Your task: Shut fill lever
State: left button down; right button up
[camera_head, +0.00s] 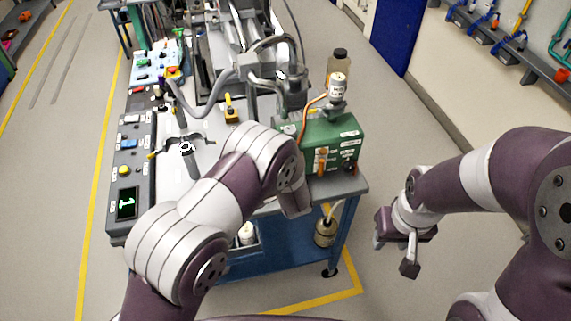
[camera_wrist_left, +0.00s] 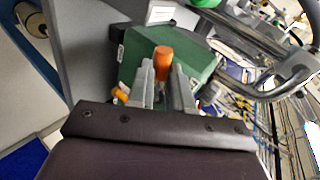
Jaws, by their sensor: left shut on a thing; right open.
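A green box (camera_head: 335,140) stands at the near right corner of the cart top, with small orange handles (camera_head: 322,163) and a dark knob on its front. In the left wrist view the green box (camera_wrist_left: 133,55) lies ahead of my left gripper (camera_wrist_left: 164,72). Its two grey fingers are shut on an upright orange lever (camera_wrist_left: 163,53), whose top stands out between them. A second orange handle (camera_wrist_left: 120,95) is to the left of the fingers. In the head view my left fingers are not clearly seen. My right gripper (camera_head: 394,253) is open and empty, right of the cart.
The blue cart (camera_head: 285,253) carries a control panel (camera_head: 129,165) along its left side. A brown bottle (camera_head: 339,68) and a white-labelled vial (camera_head: 337,87) stand by the green box, near an orange tube. A metal canister (camera_head: 325,232) is on the lower shelf. The floor around my right gripper is clear.

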pick_arm(q)
jog(key=shift+d+r+m+g+y+p, duration=0.1)
jog(key=shift+r+m+g+y+p, duration=0.35)
jog(key=shift+p, duration=0.8)
pick_arm(e)
jog(key=shift+r, duration=1.65)
pick_arm(q)
jog(key=shift+y, duration=0.25)
jog(key=c, duration=1)
grip_release()
jog(key=shift+c, duration=0.2)
jog(key=b+v, duration=0.2)
jog(key=v, duration=1)
jog(key=shift+s, duration=0.4)
pick_arm(e)
notch_tip(320, 180, down, 2)
jog(key=shift+f, duration=0.1)
